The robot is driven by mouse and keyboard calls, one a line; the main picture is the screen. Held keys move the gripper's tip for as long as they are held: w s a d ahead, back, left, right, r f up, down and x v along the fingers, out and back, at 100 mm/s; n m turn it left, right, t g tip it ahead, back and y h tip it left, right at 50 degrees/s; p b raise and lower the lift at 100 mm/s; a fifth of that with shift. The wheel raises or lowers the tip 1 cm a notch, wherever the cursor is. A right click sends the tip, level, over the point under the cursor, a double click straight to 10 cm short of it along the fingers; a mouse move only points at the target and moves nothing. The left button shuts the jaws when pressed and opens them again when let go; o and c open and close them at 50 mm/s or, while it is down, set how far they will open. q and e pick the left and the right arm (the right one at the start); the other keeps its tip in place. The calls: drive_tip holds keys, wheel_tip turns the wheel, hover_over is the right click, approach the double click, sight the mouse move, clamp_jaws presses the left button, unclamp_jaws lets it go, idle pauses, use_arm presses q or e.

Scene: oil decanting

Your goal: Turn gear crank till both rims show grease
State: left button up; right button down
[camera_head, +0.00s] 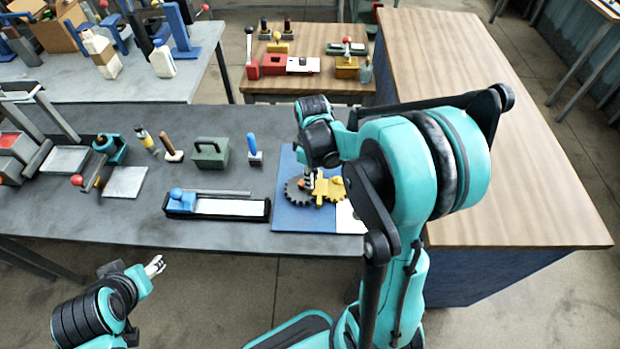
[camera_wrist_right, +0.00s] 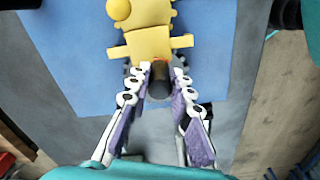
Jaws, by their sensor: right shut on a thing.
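A dark toothed gear (camera_head: 295,192) and a yellow gear (camera_head: 331,190) sit side by side on a blue board (camera_head: 290,216) on the grey bench. My right gripper (camera_head: 309,182) reaches down over the gears from the right. In the right wrist view, my right gripper (camera_wrist_right: 161,84) is shut on a short dark crank handle (camera_wrist_right: 159,88), just below the yellow gear part (camera_wrist_right: 152,40). The arm and fingers partly hide the gears, and grease on the rims cannot be made out. My left gripper (camera_head: 155,266) hangs in front of the bench, apart from everything; its jaw state is unclear.
Left of the board are a black-edged tray (camera_head: 218,208) with a blue block, a blue-handled tool (camera_head: 253,150) and a green box (camera_head: 210,152). A wooden counter (camera_head: 470,120) stands at the right. The bench front at left is clear.

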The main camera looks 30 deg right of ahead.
drive_tip(key=shift+w+d+n, duration=0.2)
drive_tip(key=shift+n, duration=0.8)
drive_tip(key=shift+w+d+n, duration=0.2)
drive_tip(key=shift+n, duration=0.8)
drive_tip(key=c, duration=1.3)
unclamp_jaws()
drive_tip(key=shift+c, duration=0.2)
drive_tip(key=shift+r, duration=0.1)
wheel_tip(320, 180, up, 12)
drive_tip(key=shift+a, duration=0.1)
